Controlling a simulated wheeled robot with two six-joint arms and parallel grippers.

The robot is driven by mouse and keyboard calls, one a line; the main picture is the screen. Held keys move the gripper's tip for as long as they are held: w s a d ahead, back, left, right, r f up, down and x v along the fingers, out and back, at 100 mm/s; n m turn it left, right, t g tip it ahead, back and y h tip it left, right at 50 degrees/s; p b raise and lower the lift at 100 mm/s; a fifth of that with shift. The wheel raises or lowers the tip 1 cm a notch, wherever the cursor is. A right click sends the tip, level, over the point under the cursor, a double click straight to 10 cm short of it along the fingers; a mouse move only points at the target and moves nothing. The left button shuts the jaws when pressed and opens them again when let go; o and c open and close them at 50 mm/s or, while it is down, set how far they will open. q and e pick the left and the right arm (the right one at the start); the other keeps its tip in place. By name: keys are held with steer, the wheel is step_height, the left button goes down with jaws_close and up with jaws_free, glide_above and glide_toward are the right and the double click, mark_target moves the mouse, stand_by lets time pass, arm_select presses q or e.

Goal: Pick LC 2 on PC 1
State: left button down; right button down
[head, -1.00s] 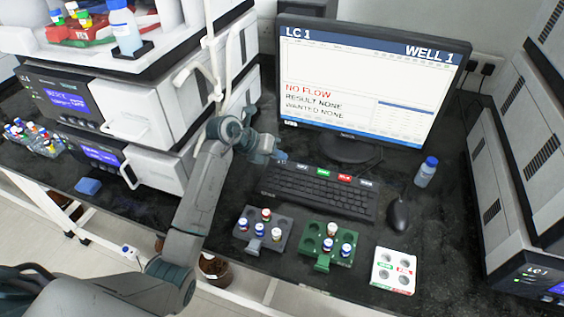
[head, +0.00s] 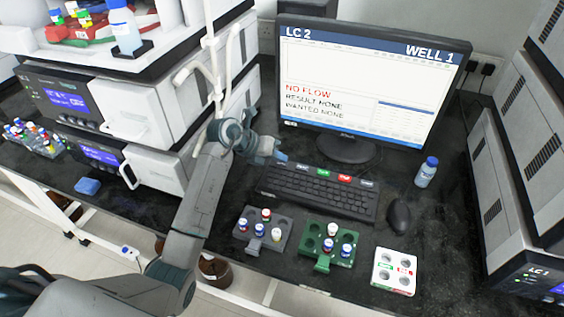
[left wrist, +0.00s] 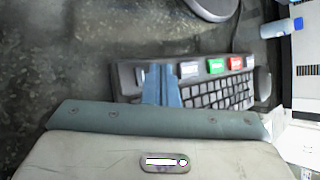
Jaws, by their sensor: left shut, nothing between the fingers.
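The monitor (head: 365,85) stands at the back of the bench and reads "LC 2" at the top left and "WELL 1" at the top right, with "NO FLOW" in red. The keyboard (head: 318,194) lies in front of it, with a row of larger labelled keys along its back edge, among them a green key (head: 323,174) and a red key (head: 345,178). My left gripper (head: 281,157) is shut and empty at the keyboard's back left corner. In the left wrist view its blue fingers (left wrist: 160,85) are together beside the white-labelled key (left wrist: 190,69). Contact with a key cannot be told. My right gripper is not in view.
A mouse (head: 399,217) lies right of the keyboard, and a blue-capped bottle (head: 426,172) stands behind it. A grey vial rack (head: 274,244), a green vial rack (head: 315,254) and a white holder (head: 380,280) sit in front. Instrument stacks (head: 150,110) rise at left.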

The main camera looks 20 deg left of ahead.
mark_target(278, 164)
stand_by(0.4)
arm_select(q)
steer(key=shift+r+p, duration=0.75)
steer(key=shift+r, duration=0.05)
step_height(278, 164, up, 5)
steer(key=p, duration=0.4)
stand_by(0.6)
